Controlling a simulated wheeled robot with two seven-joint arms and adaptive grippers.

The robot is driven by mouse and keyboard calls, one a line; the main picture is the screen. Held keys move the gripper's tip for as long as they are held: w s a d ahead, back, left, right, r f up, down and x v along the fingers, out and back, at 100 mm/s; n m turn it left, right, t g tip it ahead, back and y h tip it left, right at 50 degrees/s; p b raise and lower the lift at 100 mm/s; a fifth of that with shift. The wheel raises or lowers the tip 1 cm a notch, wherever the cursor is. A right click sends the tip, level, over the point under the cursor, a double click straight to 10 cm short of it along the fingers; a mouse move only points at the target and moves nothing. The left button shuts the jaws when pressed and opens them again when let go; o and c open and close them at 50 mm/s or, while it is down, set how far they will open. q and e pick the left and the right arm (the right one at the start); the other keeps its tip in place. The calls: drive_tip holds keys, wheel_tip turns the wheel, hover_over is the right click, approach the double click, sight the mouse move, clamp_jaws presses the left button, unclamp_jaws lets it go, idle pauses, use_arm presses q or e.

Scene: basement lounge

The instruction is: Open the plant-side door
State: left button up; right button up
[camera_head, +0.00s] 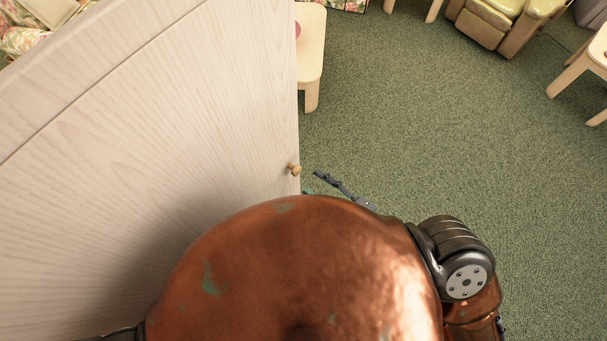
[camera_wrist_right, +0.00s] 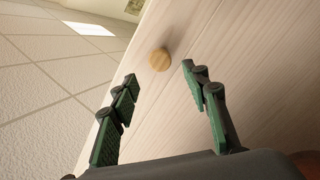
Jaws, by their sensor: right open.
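A pale wood-grain door (camera_head: 170,120) fills the left of the head view. Its small round wooden knob (camera_head: 293,169) sits near the door's right edge. My right gripper (camera_head: 317,183) is partly hidden behind my copper-coloured body, with its fingers just right of and below the knob. In the right wrist view, the gripper (camera_wrist_right: 158,72) is open and empty. The knob (camera_wrist_right: 160,59) shows just beyond and between its fingertips, apparently apart from them, against the door (camera_wrist_right: 250,60). My left gripper does not show. No plant is in clear view.
Open green carpet (camera_head: 420,130) lies to the right of the door. A light wooden table (camera_head: 311,50) stands behind the door's right edge. A green-cushioned chair (camera_head: 490,22) and another pale table (camera_head: 590,62) stand at the upper right.

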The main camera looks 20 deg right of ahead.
sight(298, 173)
drive_tip(key=shift+v, duration=2.1)
drive_tip(key=shift+w, duration=0.1)
drive_tip(key=x, duration=1.1)
drive_tip(key=shift+w+a, duration=0.25)
drive_tip(key=shift+a, duration=0.05)
